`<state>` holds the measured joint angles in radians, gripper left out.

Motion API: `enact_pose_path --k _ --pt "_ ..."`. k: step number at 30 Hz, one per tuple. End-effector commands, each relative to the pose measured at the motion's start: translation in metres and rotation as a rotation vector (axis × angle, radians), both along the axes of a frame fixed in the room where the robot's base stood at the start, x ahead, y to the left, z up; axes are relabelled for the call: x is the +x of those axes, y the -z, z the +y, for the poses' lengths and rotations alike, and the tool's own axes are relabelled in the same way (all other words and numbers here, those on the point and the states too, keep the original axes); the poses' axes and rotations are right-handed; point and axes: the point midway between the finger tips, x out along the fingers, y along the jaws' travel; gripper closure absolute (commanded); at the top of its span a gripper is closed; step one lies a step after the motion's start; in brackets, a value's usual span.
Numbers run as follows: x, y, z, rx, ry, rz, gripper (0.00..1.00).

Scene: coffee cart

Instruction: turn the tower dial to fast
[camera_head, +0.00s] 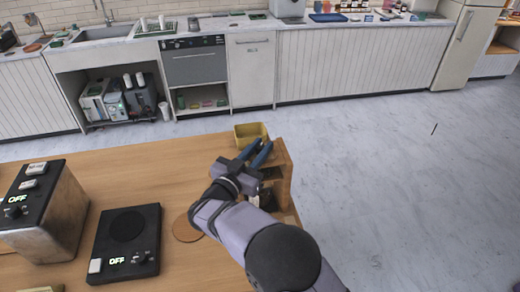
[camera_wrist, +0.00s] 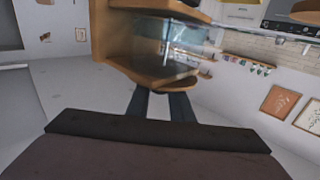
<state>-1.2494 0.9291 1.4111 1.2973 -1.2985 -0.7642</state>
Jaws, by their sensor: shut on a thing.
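A wooden tower (camera_head: 283,175) stands at the right end of the wooden counter; it also shows blurred in the wrist view (camera_wrist: 112,45), with clear glass inside its frame. My gripper (camera_head: 261,146) reaches to the tower, its two blue fingers a little apart. In the wrist view, my fingertips (camera_wrist: 161,93) are at the tower's near edge, either side of a small dark brown round piece (camera_wrist: 172,84) that looks like the dial. My gripper is shut on it. Most of the dial is hidden, and its marks and setting cannot be read.
A yellow container (camera_head: 250,132) is beside the tower, close to my fingers. A brown round mat (camera_head: 184,231), a black plate unit (camera_head: 126,230) and a metal box (camera_head: 62,220), both units reading OFF, are to the left.

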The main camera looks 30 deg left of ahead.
Motion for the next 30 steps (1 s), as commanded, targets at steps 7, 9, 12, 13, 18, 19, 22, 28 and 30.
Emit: enact_pose_path --k 7,9,12,13,18,19,22,28,30 --pt "0.0 -0.003 0.001 0.002 -0.001 -0.004 1.0" --pt "0.0 -0.003 0.001 0.002 -0.002 -0.004 0.63" --pt "0.0 -0.002 0.001 0.002 -0.002 -0.003 0.61" --pt "0.0 -0.002 0.001 0.002 -0.002 -0.003 0.61" --pt "0.0 -0.001 0.0 0.001 -0.003 -0.001 0.61" --pt "-0.001 -0.001 0.001 0.001 -0.003 -0.001 0.61" --pt "-0.006 0.0 0.001 0.001 -0.004 -0.001 0.61" --pt "-0.029 0.002 0.0 0.001 -0.006 -0.001 0.61" --pt "-0.039 0.002 -0.001 0.003 -0.006 -0.002 0.61"
